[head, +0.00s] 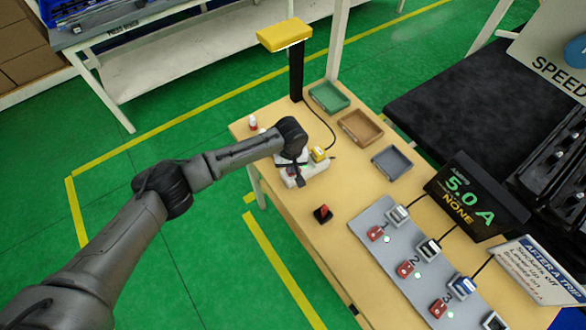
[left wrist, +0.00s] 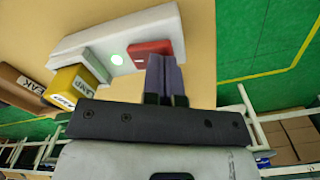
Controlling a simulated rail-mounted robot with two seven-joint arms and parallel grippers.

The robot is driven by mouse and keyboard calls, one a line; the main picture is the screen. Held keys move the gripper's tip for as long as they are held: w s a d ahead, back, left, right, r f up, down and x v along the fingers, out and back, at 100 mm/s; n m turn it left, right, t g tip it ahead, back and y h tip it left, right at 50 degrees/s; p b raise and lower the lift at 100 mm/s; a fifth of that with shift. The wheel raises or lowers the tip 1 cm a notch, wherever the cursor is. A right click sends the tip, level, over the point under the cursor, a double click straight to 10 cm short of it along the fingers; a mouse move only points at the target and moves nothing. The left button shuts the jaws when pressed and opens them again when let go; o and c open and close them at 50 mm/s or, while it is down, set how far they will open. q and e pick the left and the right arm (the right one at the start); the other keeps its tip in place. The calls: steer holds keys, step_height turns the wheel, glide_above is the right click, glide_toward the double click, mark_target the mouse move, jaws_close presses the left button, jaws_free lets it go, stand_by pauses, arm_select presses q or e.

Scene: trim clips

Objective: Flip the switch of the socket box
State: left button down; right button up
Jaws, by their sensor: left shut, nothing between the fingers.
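The white socket box (head: 314,170) stands near the left edge of the wooden table, partly hidden by my left gripper (head: 297,181). My left gripper (left wrist: 164,62) is shut and empty. Its fingertips overlap the lower edge of the red switch in that view; I cannot tell whether they touch it. My right gripper is not in view.
A yellow lamp head (head: 284,35) on a black post stands at the table's back. Green (head: 329,97), brown (head: 361,127) and grey (head: 391,163) trays lie right of the box. A small red-and-black item (head: 323,213) and a grey switch panel (head: 380,238) lie nearer.

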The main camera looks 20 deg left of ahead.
arm_select(q)
steer(key=shift+f, duration=0.5)
stand_by(0.3)
step_height(320, 180, up, 7)
steer(key=p, duration=0.8)
stand_by(0.5)
stand_by(0.3)
